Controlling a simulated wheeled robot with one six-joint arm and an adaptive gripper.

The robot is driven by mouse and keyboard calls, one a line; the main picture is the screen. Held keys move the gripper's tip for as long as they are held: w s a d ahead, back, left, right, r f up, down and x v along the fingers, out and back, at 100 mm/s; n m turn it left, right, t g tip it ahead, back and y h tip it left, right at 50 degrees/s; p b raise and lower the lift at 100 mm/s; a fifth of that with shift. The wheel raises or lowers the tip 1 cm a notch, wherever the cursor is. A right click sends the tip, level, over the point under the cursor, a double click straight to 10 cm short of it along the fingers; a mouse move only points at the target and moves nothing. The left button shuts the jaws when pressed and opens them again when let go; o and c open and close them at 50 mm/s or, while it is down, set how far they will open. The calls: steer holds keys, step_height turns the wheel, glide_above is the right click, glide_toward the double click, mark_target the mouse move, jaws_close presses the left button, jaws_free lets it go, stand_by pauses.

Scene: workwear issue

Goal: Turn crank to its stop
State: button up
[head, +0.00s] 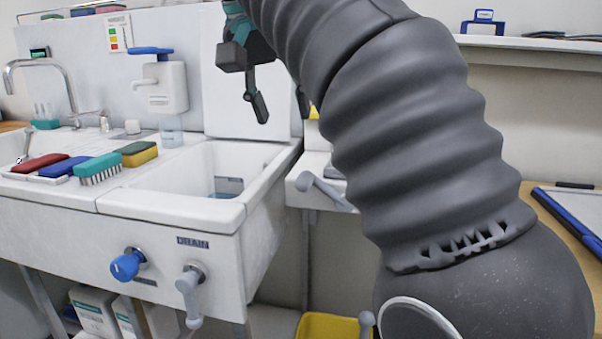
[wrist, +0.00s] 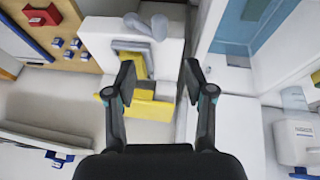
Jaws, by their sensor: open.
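A grey crank handle (head: 322,190) sticks out from the front of a white unit (head: 302,181), just right of the sink. In the wrist view a grey handle (wrist: 148,25) shows at the top, on a white body; it appears to be the same crank. My gripper (head: 258,85) hangs above and left of the crank in the head view, apart from it. In the wrist view my gripper (wrist: 160,82) has its two fingers spread, with nothing held between them. The crank's right side is partly hidden behind my arm in the head view.
A white sink (head: 130,215) stands at left, with a blue knob (head: 125,266) and grey drain lever (head: 188,290) on its front. Brushes and a sponge (head: 139,154) lie on its rim. A yellow bin (head: 325,326) sits below the white unit. A tabletop (head: 560,215) is at right.

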mark_target(303, 175)
steer(key=b+x, duration=0.3)
steer(key=x, duration=1)
steer(key=shift+d+f, duration=0.1)
steer(key=shift+f, duration=0.2)
jaws_close()
